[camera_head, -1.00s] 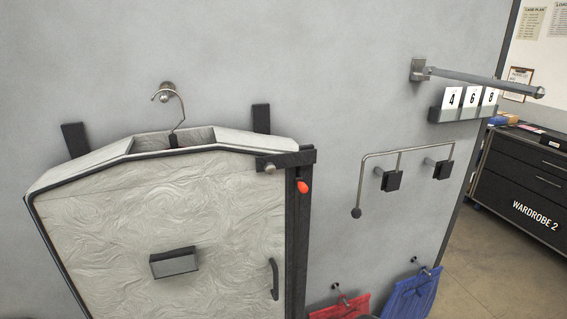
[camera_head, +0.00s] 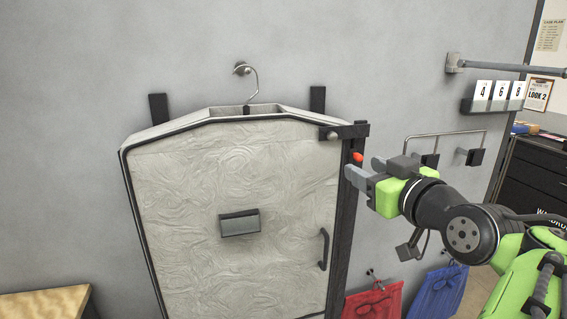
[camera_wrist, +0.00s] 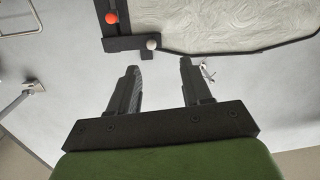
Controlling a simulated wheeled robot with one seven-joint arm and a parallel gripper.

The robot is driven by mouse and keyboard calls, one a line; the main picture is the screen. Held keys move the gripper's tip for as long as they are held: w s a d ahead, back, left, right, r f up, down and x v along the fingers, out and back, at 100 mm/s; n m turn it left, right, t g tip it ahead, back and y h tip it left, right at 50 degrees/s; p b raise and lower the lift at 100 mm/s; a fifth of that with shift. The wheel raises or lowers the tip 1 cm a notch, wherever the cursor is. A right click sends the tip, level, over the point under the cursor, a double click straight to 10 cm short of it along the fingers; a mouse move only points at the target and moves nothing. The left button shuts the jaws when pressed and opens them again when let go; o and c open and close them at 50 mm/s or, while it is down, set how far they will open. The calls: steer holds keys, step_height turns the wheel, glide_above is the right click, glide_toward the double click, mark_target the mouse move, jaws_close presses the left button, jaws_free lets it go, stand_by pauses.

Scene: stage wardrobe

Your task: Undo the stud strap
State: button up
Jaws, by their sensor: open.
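The short black stud strap (camera_head: 354,130) lies across the top right corner of the pale garment bag (camera_head: 240,185), from the bag's edge to a black upright. A round silver stud (camera_head: 332,136) sits at its left end. An orange-red knob (camera_head: 357,157) shows just below the strap. My gripper (camera_head: 364,168) is open and empty to the lower right of the strap. In the wrist view, the stud (camera_wrist: 152,43) and strap (camera_wrist: 122,44) appear beyond my open fingertips (camera_wrist: 158,66), with the stud roughly in line with the gap. I see no contact.
The bag hangs under a metal hook (camera_head: 242,69) and has a dark side handle (camera_head: 323,249). A wire rail with black clips (camera_head: 430,160) and a number holder (camera_head: 496,104) are to the right. Red (camera_head: 373,302) and blue (camera_head: 437,292) bags hang below.

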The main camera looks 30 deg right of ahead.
steer(key=v, duration=0.2)
steer(key=p, duration=0.2)
glide_toward(334, 138)
steer(key=shift+t+h, duration=0.3)
steer(key=shift+h, duration=0.1)
steer(key=x, duration=0.8)
steer(key=shift+w+a+f, duration=0.1)
steer(key=shift+w+f, duration=0.2)
steer(key=shift+w, duration=0.05)
jaws_close()
